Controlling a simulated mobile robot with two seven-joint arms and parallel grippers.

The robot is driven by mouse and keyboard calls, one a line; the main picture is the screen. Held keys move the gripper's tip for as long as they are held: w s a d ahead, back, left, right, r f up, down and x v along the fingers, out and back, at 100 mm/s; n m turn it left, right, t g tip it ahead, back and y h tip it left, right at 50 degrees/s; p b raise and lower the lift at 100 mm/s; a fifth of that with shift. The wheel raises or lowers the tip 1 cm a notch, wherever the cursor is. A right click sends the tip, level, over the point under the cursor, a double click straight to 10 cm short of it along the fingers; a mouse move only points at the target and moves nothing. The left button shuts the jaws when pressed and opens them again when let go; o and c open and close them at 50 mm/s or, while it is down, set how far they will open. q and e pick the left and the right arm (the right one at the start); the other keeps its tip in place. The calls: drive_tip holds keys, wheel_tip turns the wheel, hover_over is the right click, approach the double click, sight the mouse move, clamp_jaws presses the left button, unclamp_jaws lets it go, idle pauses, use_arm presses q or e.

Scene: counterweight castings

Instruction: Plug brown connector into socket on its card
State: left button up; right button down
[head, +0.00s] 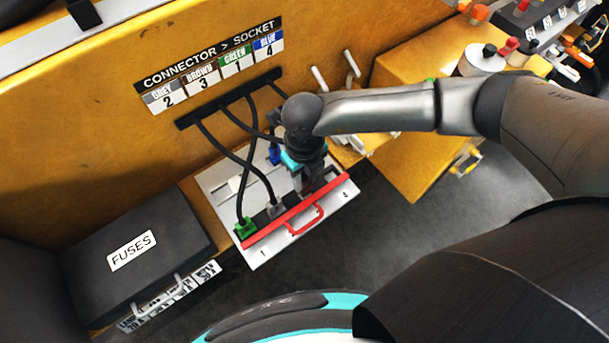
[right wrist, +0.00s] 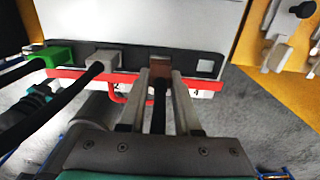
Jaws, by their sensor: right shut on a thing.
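The brown connector (right wrist: 160,68) is between the fingertips of my right gripper (right wrist: 161,78), which is shut on it, with its dark cable running back between the fingers. It is at the socket row of the white panel (head: 221,181), between the grey connector and the empty square socket (right wrist: 205,67) by number 4. Whether it is fully seated I cannot tell. In the head view my right gripper (head: 308,178) hides it. The card (head: 214,66) lists grey 2, brown 3, green 1, blue 4. My left gripper is not in view.
The green connector (head: 245,228) is at the end by number 1, the grey connector (head: 275,210) beside it. The blue connector (head: 274,154) is at the panel's back. A red bar with a handle (head: 305,219) runs along the front. A black fuses box (head: 140,245) is left.

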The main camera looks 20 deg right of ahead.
sight(304, 178)
drive_tip(key=shift+f+b, duration=1.05)
drive_tip(key=shift+f, duration=0.3)
drive_tip(key=c, duration=0.5)
unclamp_jaws()
drive_tip(key=shift+r, duration=0.1)
wheel_tip(304, 178, up, 15)
drive_tip(key=shift+r, duration=0.1)
